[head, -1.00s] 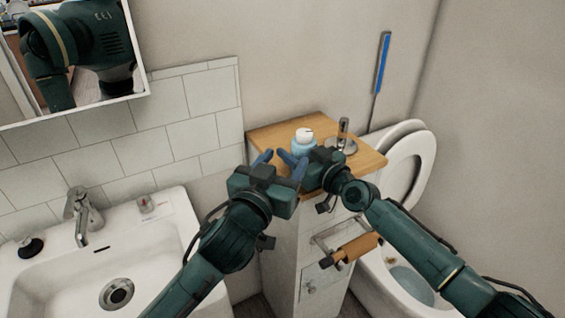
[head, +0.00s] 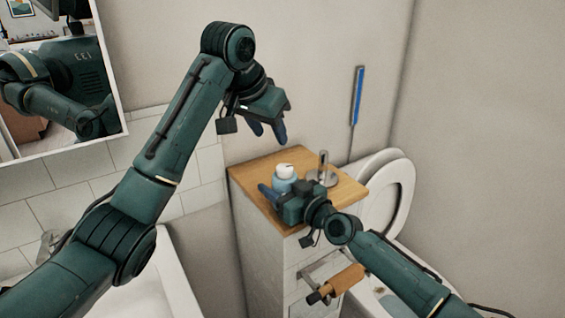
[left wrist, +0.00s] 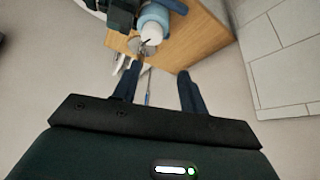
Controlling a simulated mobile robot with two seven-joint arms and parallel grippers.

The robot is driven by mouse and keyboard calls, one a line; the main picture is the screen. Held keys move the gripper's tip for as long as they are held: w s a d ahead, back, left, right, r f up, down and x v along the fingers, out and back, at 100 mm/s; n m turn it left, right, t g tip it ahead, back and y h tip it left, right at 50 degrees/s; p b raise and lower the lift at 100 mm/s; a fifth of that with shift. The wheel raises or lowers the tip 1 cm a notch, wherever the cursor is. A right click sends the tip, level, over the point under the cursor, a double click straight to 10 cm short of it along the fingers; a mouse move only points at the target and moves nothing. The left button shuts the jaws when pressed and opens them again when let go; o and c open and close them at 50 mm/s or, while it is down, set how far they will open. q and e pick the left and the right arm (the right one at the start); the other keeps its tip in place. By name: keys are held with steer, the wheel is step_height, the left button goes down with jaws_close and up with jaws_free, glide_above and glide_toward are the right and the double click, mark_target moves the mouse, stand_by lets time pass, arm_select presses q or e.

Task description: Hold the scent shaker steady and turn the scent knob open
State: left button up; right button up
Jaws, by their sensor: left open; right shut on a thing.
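The scent shaker (head: 283,183) is a light blue bottle standing upright on the wooden cabinet top. Its white scent knob (head: 284,170) is on top, with a small dark mark. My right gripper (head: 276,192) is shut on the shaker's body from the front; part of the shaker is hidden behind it. My left gripper (head: 268,131) is open and empty, raised above and behind the shaker, with its fingers pointing down. In the left wrist view the shaker (left wrist: 154,18) and knob (left wrist: 151,33) show at the top, beyond the open fingers (left wrist: 158,85).
The wooden cabinet top (head: 245,172) also bears a metal holder (head: 322,172) just right of the shaker.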

mark_target(284, 167)
arm_select(q)
steer(key=shift+m+g, duration=0.7)
steer(key=shift+g, duration=0.1)
steer(key=x, duration=0.6)
steer(key=s+x, duration=0.1)
steer(key=x, duration=0.2)
steer(key=shift+d+f, duration=0.2)
steer(key=shift+d, duration=0.2)
steer(key=shift+c, duration=0.5)
steer(key=c, duration=0.6)
